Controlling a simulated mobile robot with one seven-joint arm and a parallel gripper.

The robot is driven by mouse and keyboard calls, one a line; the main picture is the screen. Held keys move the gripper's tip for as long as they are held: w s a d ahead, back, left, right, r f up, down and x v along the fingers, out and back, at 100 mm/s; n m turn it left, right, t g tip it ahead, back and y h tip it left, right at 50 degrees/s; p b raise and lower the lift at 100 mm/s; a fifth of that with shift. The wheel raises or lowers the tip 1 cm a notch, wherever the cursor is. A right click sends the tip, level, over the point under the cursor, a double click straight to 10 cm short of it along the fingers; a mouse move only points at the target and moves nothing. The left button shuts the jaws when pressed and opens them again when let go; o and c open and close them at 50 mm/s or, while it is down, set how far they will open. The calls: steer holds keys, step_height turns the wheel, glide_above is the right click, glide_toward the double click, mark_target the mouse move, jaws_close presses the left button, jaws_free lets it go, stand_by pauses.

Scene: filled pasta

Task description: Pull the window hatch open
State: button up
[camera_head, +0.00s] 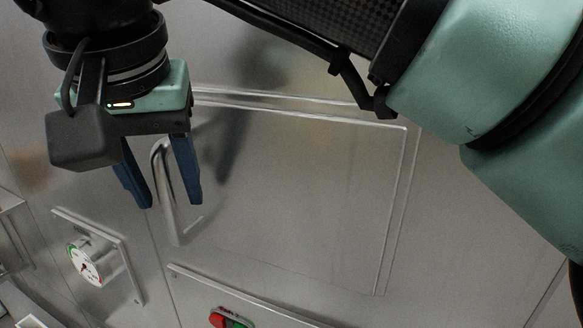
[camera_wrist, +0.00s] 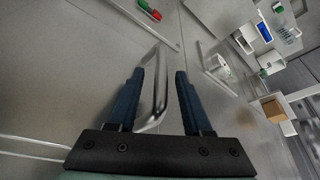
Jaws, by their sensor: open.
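The window hatch (camera_head: 300,190) is a flat metal panel in a metal wall, and it looks shut in the head view. Its handle (camera_head: 163,190) is a bent metal bar at the hatch's left side. My gripper (camera_head: 170,205) is open, with its two blue fingers pointing down at the handle. In the wrist view the handle (camera_wrist: 157,88) runs between the two open fingers (camera_wrist: 158,75). I cannot tell whether either finger touches it.
A round gauge (camera_head: 88,262) on a raised plate is at the lower left. A red and green button box (camera_head: 230,318) sits below the hatch, under a metal ledge (camera_head: 240,295). In the wrist view a brown box (camera_wrist: 272,108) and other equipment lie at the right.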

mark_target(172, 204)
steer(key=shift+b+x, duration=0.7)
steer(key=shift+x, duration=0.85)
jaws_close()
stand_by(0.3)
